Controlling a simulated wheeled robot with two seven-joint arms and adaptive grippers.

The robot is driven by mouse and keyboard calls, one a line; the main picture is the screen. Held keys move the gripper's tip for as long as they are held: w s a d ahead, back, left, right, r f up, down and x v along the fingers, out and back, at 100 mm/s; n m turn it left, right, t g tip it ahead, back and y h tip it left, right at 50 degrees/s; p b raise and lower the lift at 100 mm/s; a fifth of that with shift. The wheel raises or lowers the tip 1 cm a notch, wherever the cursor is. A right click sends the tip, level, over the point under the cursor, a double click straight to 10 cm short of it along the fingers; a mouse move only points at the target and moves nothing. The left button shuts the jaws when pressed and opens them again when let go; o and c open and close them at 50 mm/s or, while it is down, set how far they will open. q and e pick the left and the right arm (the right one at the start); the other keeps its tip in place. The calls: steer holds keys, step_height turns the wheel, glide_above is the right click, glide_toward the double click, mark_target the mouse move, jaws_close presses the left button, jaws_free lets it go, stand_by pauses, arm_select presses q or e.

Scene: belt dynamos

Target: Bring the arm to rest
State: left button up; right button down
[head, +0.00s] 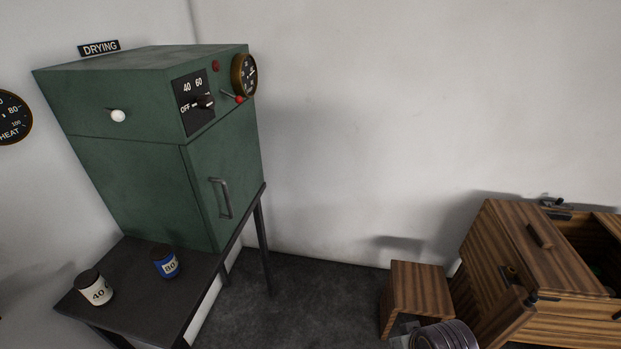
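Neither my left gripper nor my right gripper shows in the head view, and I see no arm I can be sure of. A green drying cabinet (130,175) stands on a dark table (205,290) at the left, with its front door closed. It carries a dial marked OFF, 40 and 60 (194,100), a small lever with a red knob (238,98), a round gauge (244,75) and a white knob (118,116). The pointer of the dial is on the right, and its exact setting is hard to tell.
A white jar marked 40 (96,290) and a blue jar marked 80 (167,264) stand on the table's front part. At the right are a striped wooden cabinet (530,250), a small wooden box (415,285) and a grey ribbed cylinder (445,337), cut by the frame. Dark floor (310,300) between is clear.

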steer(key=s+d+f+g, duration=0.1)
steer(key=s+f, duration=0.1)
steer(key=f, duration=1.5)
steer(key=s+f+g, duration=0.1)
steer(key=s+f, duration=0.1)
steer(key=f, duration=1.4)
steer(key=s+d+f, duration=0.2)
steer(key=s+f, duration=0.8)
steer(key=s, duration=0.1)
steer(key=s+d+f, duration=0.2)
steer(key=s+f, duration=0.8)
steer(key=shift+s+n+g+h, duration=0.3)
steer(key=shift+s+g, duration=0.1)
arm_select(q)
steer(key=shift+c, duration=0.5)
arm_select(e)
steer(key=shift+d, duration=0.1)
